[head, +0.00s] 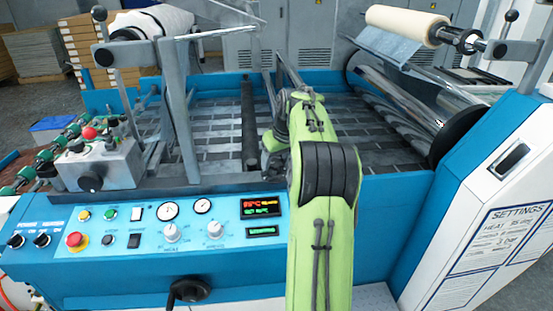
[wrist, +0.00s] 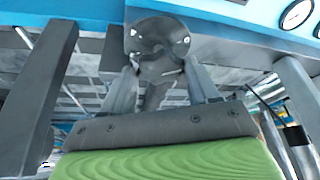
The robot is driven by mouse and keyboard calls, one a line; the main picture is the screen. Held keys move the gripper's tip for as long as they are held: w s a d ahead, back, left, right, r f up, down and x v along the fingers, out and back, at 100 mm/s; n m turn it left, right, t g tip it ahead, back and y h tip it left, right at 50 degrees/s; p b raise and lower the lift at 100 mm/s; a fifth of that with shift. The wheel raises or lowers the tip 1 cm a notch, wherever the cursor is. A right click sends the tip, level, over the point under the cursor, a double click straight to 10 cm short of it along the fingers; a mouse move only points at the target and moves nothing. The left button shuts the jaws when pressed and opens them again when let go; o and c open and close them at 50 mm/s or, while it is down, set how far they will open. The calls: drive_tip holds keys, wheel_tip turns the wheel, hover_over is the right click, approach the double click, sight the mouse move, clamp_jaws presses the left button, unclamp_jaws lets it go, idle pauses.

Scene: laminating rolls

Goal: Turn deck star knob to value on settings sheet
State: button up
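In the wrist view, a dark, shiny, lobed knob (wrist: 157,40) sits at the far end of my gripper (wrist: 160,72). It covers parts of both fingertips. The two grey fingers stand apart, with a dark stem-like part between them. I cannot tell whether they press on the knob. In the head view, my green arm hides the knob and most of my gripper. The settings sheet (head: 508,240) is on the white panel at the right. It is tilted and cut off; "HEAT 85 deg" and "3 bar" seem readable, other writing is unclear.
The blue control panel (head: 120,238) has gauges, two white dials (head: 171,233), a lit red and green display (head: 261,207) and a red button (head: 76,240). A grey upright (head: 178,110) stands left of my arm. A cream roll (head: 407,25) is at upper right.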

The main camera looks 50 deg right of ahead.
drive_tip(key=c, duration=0.6)
